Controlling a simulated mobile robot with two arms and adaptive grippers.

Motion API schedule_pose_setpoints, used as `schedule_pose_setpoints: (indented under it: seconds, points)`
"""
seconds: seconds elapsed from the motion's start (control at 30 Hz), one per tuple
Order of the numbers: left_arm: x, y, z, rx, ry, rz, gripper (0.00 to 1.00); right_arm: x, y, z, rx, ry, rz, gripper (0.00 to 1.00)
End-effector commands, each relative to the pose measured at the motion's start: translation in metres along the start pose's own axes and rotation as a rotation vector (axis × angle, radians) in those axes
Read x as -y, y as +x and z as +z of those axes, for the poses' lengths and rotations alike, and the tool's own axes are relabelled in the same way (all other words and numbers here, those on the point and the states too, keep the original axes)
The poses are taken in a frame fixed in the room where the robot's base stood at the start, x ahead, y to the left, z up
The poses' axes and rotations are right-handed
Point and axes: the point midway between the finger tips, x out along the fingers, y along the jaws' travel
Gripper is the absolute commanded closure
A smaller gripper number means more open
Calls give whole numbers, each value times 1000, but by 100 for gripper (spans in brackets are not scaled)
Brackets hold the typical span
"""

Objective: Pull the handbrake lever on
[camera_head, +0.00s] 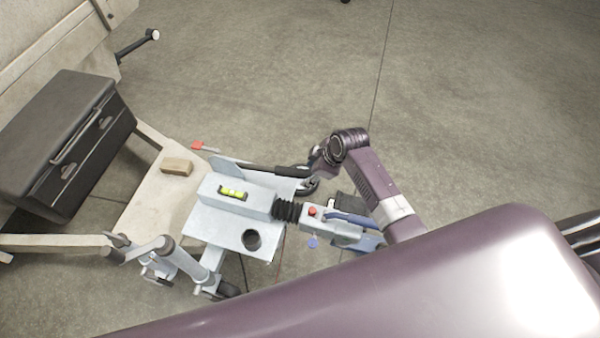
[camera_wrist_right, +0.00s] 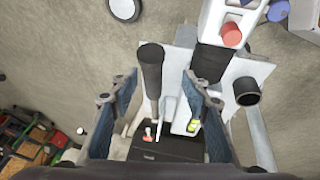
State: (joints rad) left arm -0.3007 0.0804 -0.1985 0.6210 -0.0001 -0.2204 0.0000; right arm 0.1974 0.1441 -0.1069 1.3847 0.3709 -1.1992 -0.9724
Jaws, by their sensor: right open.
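The handbrake lever (camera_head: 293,171) has a black grip on a grey arm and lies low along the far side of the grey coupling plate (camera_head: 205,228). Its grip end points right, toward my right gripper (camera_head: 310,181). In the right wrist view the black grip (camera_wrist_right: 151,68) stands between the two spread fingers of my right gripper (camera_wrist_right: 160,88), nearer the left finger. A gap shows on both sides, so the fingers are open and not closed on it. In the head view the gripper partly hides the grip's end. My left gripper is in neither view.
Beside the lever are a housing with a yellow-green level (camera_head: 233,193), a black bellows (camera_head: 287,210) and a red knob (camera_head: 312,211). A black toolbox (camera_head: 65,145) and a wooden block (camera_head: 177,166) sit at left. The floor beyond the lever is clear.

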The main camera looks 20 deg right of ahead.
Motion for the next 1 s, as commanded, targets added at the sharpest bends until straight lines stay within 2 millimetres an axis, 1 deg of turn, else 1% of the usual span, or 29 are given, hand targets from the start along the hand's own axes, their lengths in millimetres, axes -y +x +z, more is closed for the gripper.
schedule_pose_setpoints:
  seconds: [0.03, 0.1, 0.23, 0.5, 0.7, 0.8, 1.0]
  points:
    - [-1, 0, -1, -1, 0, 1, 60, -7, 0, -4, -6, -19, 0, 57]
    - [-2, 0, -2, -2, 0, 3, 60, -12, 2, -8, -13, -38, -1, 57]
    - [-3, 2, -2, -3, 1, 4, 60, -14, 12, -9, -16, -46, -2, 57]
    - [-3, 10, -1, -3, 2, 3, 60, -13, 50, -9, -15, -43, -3, 57]
    - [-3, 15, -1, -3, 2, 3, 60, -13, 71, -9, -15, -44, -1, 57]
    - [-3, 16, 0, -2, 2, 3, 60, -13, 76, -9, -15, -44, 0, 57]
    - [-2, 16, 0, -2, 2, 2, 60, -13, 78, -10, -15, -45, 1, 57]
